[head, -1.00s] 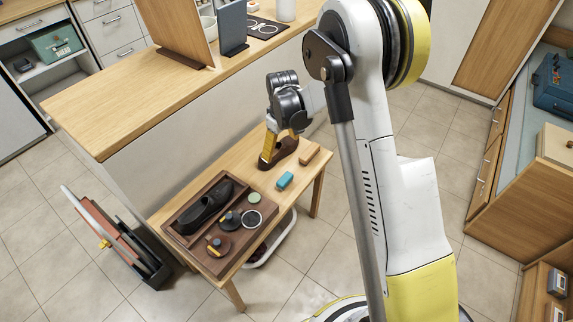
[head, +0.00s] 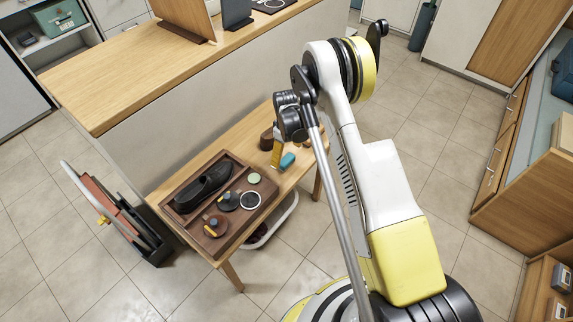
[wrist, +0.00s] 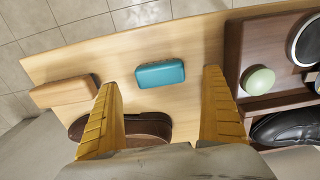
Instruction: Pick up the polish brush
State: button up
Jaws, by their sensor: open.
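My gripper (head: 277,160) is over the right part of the small wooden table, with yellow ribbed fingers. In the wrist view my gripper (wrist: 160,78) is open and empty, its fingers well apart. A small teal block (wrist: 160,74) lies on the table and shows between the fingers, apart from both; it also shows in the head view (head: 287,161). A dark brown piece (wrist: 150,128) lies near the gripper, partly hidden by it. A tan block (wrist: 62,91) lies beyond the left finger. I cannot tell for certain which piece is the polish brush.
A dark wooden tray (head: 205,251) at the table's left end holds a black shoe (head: 203,187), a pale green round piece (head: 254,179) and several other round pieces. A counter (head: 110,85) stands behind the table. A rack (head: 118,220) stands left on the floor.

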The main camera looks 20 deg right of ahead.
aim_at(286, 159)
notch_tip(286, 159, down, 4)
jog(key=shift+r+b, duration=0.15)
jog(key=shift+b, duration=0.55)
jog(key=shift+r, duration=0.15)
jog(key=c, duration=1.3)
